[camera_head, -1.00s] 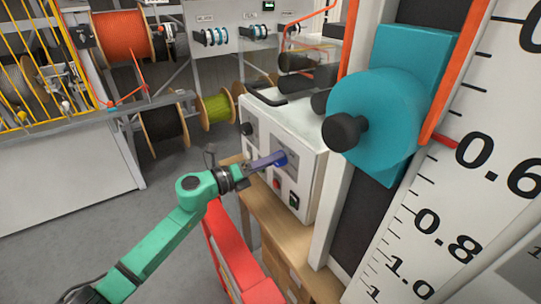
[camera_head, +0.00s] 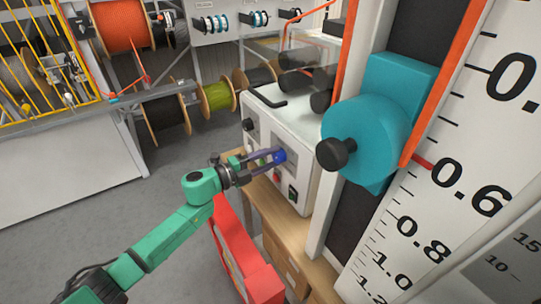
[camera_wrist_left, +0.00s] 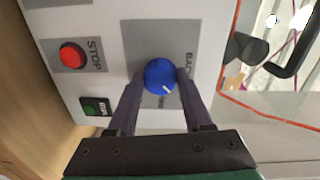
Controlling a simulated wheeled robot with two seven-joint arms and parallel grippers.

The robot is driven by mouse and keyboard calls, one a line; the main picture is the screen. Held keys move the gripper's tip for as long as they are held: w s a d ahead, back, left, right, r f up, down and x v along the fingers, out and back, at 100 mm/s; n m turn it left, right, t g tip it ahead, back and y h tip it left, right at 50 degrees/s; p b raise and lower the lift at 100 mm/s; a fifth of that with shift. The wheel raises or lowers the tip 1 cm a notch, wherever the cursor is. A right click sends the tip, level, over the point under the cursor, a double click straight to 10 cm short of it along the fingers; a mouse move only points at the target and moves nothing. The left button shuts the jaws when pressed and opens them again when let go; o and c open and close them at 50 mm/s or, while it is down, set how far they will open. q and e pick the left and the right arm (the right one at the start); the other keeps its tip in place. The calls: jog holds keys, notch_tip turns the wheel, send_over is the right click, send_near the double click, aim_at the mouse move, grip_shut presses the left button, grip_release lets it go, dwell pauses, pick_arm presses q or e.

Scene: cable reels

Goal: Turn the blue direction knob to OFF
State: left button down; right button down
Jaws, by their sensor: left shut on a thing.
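The blue direction knob (camera_head: 279,156) is on the front of a white control box (camera_head: 309,160). It also shows in the left wrist view (camera_wrist_left: 160,76), on a grey label plate. Its white pointer mark faces the lower right there. Lettering like "BACK" stands right of it, and other lettering below it is partly hidden. My left gripper (camera_head: 272,157) is shut on the knob, one dark finger on each side, as the left wrist view also shows (camera_wrist_left: 161,78). My right gripper is not in view.
A teal block with a black knob (camera_head: 365,135) stands at right beside a scale.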

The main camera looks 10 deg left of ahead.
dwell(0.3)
pick_arm(q)
jog(key=shift+c, duration=1.6)
grip_release()
jog(key=shift+a, duration=0.1)
jog(key=b+v, duration=0.3)
jog(key=v, duration=1.1)
jog(key=shift+s+a, duration=0.15)
jog(key=shift+s, duration=0.05)
